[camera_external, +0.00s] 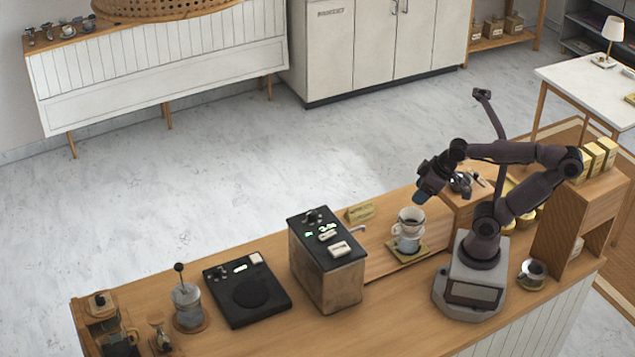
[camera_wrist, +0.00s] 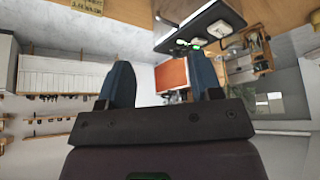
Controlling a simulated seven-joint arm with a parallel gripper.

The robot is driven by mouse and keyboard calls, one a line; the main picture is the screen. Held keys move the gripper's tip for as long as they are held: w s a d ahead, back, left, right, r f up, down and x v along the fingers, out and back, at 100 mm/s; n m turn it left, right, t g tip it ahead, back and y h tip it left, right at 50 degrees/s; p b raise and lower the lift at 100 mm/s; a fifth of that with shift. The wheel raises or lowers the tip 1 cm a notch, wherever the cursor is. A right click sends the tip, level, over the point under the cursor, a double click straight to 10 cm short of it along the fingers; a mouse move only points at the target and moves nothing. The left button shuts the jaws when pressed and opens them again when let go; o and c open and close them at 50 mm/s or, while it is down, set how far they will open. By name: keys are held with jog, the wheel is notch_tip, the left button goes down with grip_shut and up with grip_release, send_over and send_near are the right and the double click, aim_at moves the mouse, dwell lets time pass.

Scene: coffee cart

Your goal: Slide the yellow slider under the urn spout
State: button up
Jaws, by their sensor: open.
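The yellow slider (camera_external: 420,255) looks like a flat square plate on the cart top, right of the urn. A white dripper (camera_external: 409,219) on a carafe stands on it. The urn (camera_external: 330,280) is a box with a black top and metal sides; its spout (camera_external: 358,229) points right, toward the slider's side. The urn's black top also shows in the wrist view (camera_wrist: 180,40), upside down. My gripper (camera_external: 428,190) is raised above and behind the slider, apart from it. In the wrist view its blue fingers (camera_wrist: 165,78) are spread with nothing between them. The slider is not recognisable there.
A small yellow sign (camera_external: 361,212) stands behind the urn. The counter front is mostly clear.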

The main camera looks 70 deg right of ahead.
jog(key=shift+c, duration=1)
jog(key=w+d+f+m+g+y, duration=0.1)
jog(key=w+d+f+m+g, duration=0.35)
jog(key=d+f, duration=0.8)
jog(key=w+d+f+m+g+y, duration=0.15)
jog(key=w+d+f+g, duration=0.55)
jog(key=d, duration=0.8)
jog(key=shift+t, duration=0.95)
jog(key=x, duration=0.9)
jog(key=w+d+x, duration=0.1)
jog(key=x, duration=0.4)
jog(key=shift+w+f, duration=0.15)
jog(key=shift+f, duration=0.2)
grip_shut()
